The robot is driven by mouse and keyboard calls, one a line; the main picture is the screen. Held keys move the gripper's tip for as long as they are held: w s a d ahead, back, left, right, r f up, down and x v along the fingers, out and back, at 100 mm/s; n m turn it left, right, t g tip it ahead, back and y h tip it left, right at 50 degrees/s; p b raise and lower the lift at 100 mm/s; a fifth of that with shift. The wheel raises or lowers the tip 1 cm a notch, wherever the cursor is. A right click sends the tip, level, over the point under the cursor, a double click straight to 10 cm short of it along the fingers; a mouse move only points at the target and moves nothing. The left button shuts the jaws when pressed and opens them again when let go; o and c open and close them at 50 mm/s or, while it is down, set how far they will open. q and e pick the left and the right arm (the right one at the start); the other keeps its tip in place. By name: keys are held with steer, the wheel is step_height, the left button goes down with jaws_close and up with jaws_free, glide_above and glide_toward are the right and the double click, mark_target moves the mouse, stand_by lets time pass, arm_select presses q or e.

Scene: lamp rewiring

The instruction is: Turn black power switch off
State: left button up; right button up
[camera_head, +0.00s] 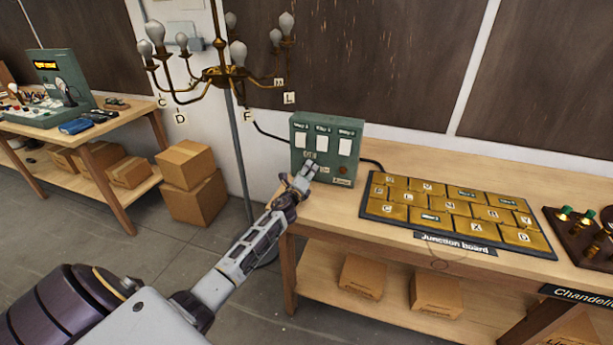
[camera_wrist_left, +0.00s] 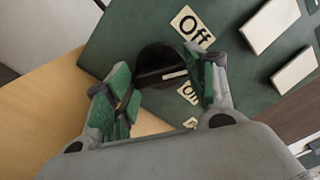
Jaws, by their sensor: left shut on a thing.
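The green switch box (camera_head: 327,135) stands at the left end of the workbench. Its black power switch (camera_wrist_left: 157,62) is a round dark knob with a pale line on it, beside an "Off" label (camera_wrist_left: 192,27) and a second label (camera_wrist_left: 187,94) that seems to read "On". My left gripper (camera_head: 310,169) is at the lower left of the box front. In the left wrist view its green-padded fingers (camera_wrist_left: 165,90) are on either side of the knob, shut on it. The gripper hides the knob in the head view. My right gripper is not in view.
The junction board (camera_head: 365,208) with gold tiles lies right of the box. A chandelier (camera_head: 225,75) hangs at the upper left, near the box. Cardboard boxes (camera_head: 195,200) stand on the floor at left. A second table (camera_head: 100,132) is at far left.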

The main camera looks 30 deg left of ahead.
arm_select(q)
steer(key=n, duration=0.6)
steer(key=shift+b, duration=0.4)
steer(key=shift+n, duration=0.3)
steer(key=o, duration=1)
steer(key=shift+v, duration=6)
steer(key=shift+d, duration=0.1)
